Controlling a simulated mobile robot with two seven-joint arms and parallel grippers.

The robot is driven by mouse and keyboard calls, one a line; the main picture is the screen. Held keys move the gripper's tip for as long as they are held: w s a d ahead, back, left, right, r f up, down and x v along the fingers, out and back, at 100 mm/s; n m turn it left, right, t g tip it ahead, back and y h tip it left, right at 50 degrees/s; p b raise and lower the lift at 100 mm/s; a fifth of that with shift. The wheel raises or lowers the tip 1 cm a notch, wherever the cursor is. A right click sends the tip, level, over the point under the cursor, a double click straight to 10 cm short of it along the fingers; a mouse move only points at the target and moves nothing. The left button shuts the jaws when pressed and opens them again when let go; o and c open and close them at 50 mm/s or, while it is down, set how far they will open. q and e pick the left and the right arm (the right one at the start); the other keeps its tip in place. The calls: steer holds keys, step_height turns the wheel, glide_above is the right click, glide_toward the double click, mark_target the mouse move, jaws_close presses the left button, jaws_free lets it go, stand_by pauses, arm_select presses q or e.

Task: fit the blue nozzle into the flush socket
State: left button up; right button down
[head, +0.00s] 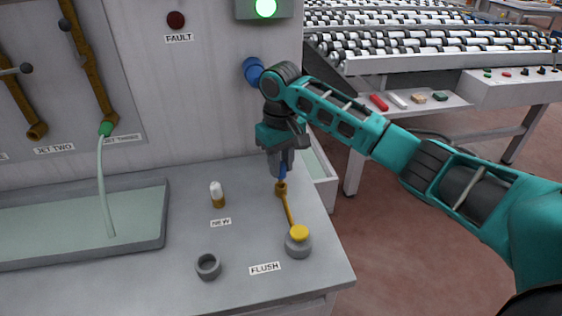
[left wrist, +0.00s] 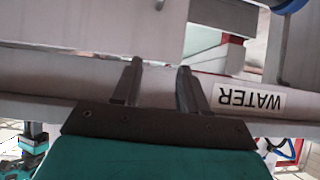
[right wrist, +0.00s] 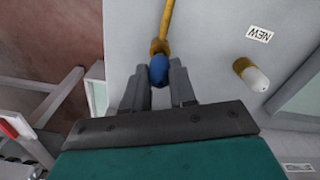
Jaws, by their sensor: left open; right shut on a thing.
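My right gripper (head: 281,165) is shut on the blue nozzle (head: 283,171) and points down over the counter. The nozzle also shows between the fingers in the right wrist view (right wrist: 158,70). The brass flush socket (head: 281,188) stands at the far end of a brass pipe, just below the nozzle. The nozzle's lower end is at the socket's mouth; I cannot tell whether it is inside. The socket also shows just beyond the nozzle in the right wrist view (right wrist: 160,47). My left gripper (left wrist: 158,85) is open and empty, outside the head view.
A white-tipped brass nozzle (head: 217,194) stands by the NEW label. A grey ring (head: 208,266) sits near the front edge. A basin (head: 150,243) is at left. A green lamp (head: 265,8) is lit above.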

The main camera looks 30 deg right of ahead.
steer(key=shift+f, duration=1.55)
steer(key=c, duration=0.8)
jaws_free()
steer(key=shift+r, duration=0.1)
steer(key=shift+r, duration=0.3)
step_height(320, 180, up, 12)
steer(key=shift+r, duration=0.1)
steer(key=shift+s, duration=0.1)
